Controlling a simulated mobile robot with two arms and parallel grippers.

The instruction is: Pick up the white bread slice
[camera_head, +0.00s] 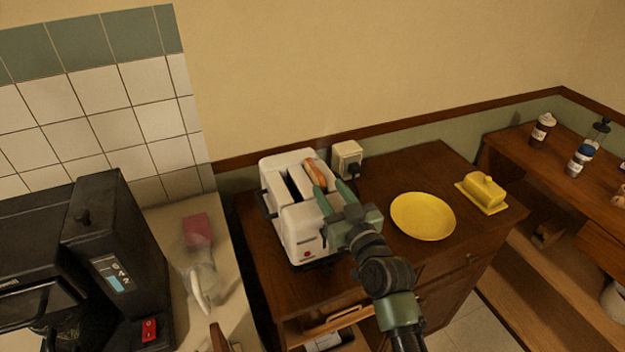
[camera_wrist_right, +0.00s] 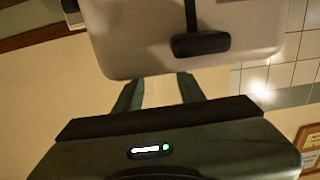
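The bread slice (camera_head: 316,172) stands in the right slot of the white toaster (camera_head: 306,236), with its brown crust edge sticking out of the top. The other slot looks dark and empty. My right gripper (camera_head: 334,190) is at the toaster's right side, close to the near end of the slice. Its two fingers are apart in the right wrist view (camera_wrist_right: 160,92), with nothing seen between them. The toaster's side and black lever (camera_wrist_right: 200,44) fill the top of that view. Whether a finger touches the slice I cannot tell. My left gripper is out of view.
A yellow plate (camera_head: 423,216) and a yellow butter dish (camera_head: 482,193) are right of the toaster on the wooden cabinet (camera_head: 410,168). A wall outlet box (camera_head: 347,160) is behind. A black coffee machine (camera_head: 105,260) stands left. Bottles are on the right shelf.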

